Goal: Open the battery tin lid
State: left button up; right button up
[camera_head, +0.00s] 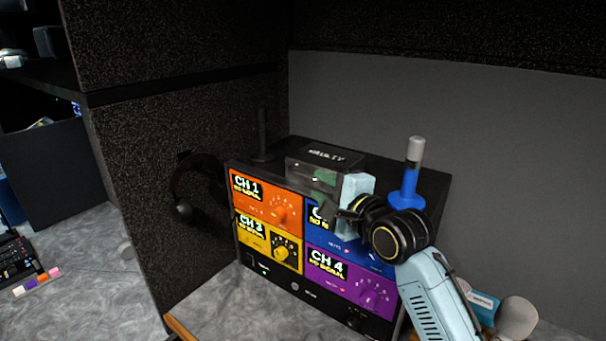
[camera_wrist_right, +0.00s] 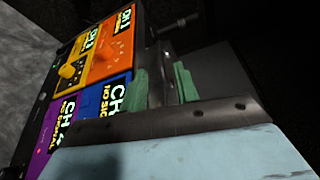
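A dark box with pale lettering on its top, which I take to be the battery tin (camera_head: 328,154), sits on top of the four-channel unit. Its lid looks closed; the lettering is too small to read surely. My right gripper (camera_head: 323,187) is at the front of the tin, its green-padded fingertips overlapping it in the head view. In the right wrist view the two fingers (camera_wrist_right: 163,86) stand apart with a gap between them. I cannot tell whether they touch the tin. My left gripper is not in view.
The unit (camera_head: 268,272) has orange, blue, yellow and purple panels with knobs. A blue antenna with a white tip (camera_head: 410,175) rises at its right, and a dark antenna (camera_head: 262,135) at its left. Headphones (camera_head: 195,190) hang on the speckled partition. A bare grey counter lies in front.

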aim_at(307, 178)
jog(key=x, duration=0.7)
jog(key=shift+w+a, duration=0.1)
jog(key=shift+w, duration=0.2)
grip_shut()
